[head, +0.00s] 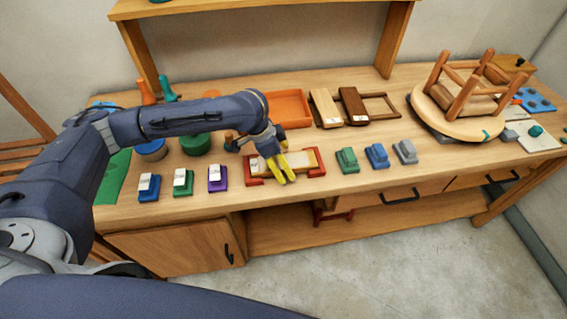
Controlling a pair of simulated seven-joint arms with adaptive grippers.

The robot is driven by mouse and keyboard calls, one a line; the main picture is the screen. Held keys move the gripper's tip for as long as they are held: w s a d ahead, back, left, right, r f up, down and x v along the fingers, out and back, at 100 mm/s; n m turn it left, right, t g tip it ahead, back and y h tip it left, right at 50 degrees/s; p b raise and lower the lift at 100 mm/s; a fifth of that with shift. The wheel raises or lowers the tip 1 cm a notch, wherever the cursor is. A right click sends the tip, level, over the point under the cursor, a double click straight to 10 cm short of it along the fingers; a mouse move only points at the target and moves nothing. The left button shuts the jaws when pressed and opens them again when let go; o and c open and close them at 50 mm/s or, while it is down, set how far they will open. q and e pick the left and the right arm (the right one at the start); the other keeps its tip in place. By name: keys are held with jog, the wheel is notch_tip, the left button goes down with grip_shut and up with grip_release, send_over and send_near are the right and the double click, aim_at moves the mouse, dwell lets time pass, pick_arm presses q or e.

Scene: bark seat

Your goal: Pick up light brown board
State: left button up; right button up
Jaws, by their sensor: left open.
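A light brown board (302,160) with a white label at its left end lies in a red holder (317,171) at the front middle of the workbench. Another light brown board (324,108) with a white label stands further back, beside a dark brown board (352,105). My left gripper (283,179) has yellow fingers and is open over the middle of the board in the red holder. The fingers hide part of that board, and I cannot tell whether they touch it. My right gripper is not in view.
Blue, green and purple labelled blocks (183,182) sit left of the holder; green, blue and grey blocks (376,156) sit right. An orange tray (290,107) is behind. An upturned stool (462,103) occupies the right side of the workbench (345,192).

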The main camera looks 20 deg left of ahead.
pick_arm(q)
jog(key=c, duration=1.4)
jog(key=shift+r, duration=0.2)
jog(key=shift+c, duration=0.2)
